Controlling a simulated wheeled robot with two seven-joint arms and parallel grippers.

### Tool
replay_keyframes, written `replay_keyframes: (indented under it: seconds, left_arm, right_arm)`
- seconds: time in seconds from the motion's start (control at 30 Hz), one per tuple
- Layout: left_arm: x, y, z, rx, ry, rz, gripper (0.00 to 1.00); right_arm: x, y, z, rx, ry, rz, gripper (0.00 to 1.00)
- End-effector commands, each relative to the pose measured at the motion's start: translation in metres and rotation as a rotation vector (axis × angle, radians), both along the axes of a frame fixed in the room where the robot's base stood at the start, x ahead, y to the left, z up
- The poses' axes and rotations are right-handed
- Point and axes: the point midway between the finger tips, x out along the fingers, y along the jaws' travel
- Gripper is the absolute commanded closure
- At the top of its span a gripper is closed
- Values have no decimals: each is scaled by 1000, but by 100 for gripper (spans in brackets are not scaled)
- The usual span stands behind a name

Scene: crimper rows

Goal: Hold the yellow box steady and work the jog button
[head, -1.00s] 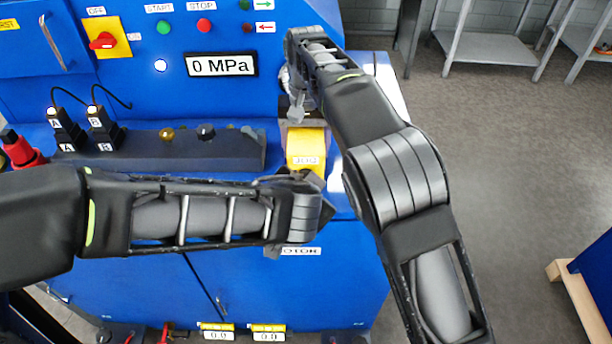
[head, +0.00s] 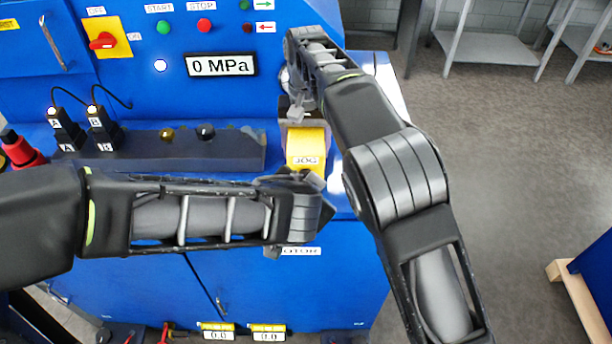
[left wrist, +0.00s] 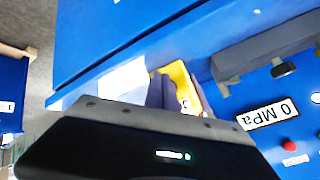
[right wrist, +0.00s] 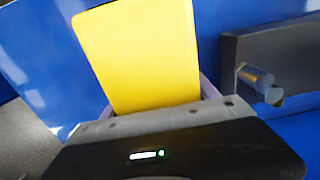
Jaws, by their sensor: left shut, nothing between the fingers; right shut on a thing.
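The yellow box (head: 306,143) with a JOG label sits at the right end of the blue machine's ledge. My right gripper (head: 300,115) is at its far end and shut on it; the box fills the space between the fingers in the right wrist view (right wrist: 140,60). My left gripper (head: 312,180) is shut and empty at the box's near end, just below the label. In the left wrist view the box (left wrist: 179,78) shows just past the left fingers. I cannot tell whether the left fingertips touch it. The jog button itself is hidden.
A dark bar with knobs (head: 160,150) lies on the ledge left of the box. The blue panel behind carries a 0 MPa display (head: 221,64), a red switch (head: 103,41) and START and STOP buttons. The floor (head: 510,170) to the right is open.

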Motion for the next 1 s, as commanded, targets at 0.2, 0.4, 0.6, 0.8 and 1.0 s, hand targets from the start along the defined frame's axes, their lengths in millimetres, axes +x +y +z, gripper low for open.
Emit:
replay_keyframes:
  seconds: [0.2, 0.4, 0.6, 0.8, 1.0]
  left_arm:
    - [0, 0, 0, 0, 0, 0, 100]
    - [0, 0, 0, 0, 0, 0, 100]
    - [5, 0, 0, 1, 1, 0, 100]
    - [9, 0, 0, 0, 0, 0, 100]
    - [9, 0, 0, 0, 0, 0, 100]
  right_arm:
    - [0, 0, 0, 0, -1, 0, 80]
    - [0, 0, 0, 0, -1, 0, 80]
    - [0, 0, 0, 0, -1, 0, 80]
    - [0, 0, 0, 0, -1, 0, 80]
    - [0, 0, 0, 0, -1, 0, 80]
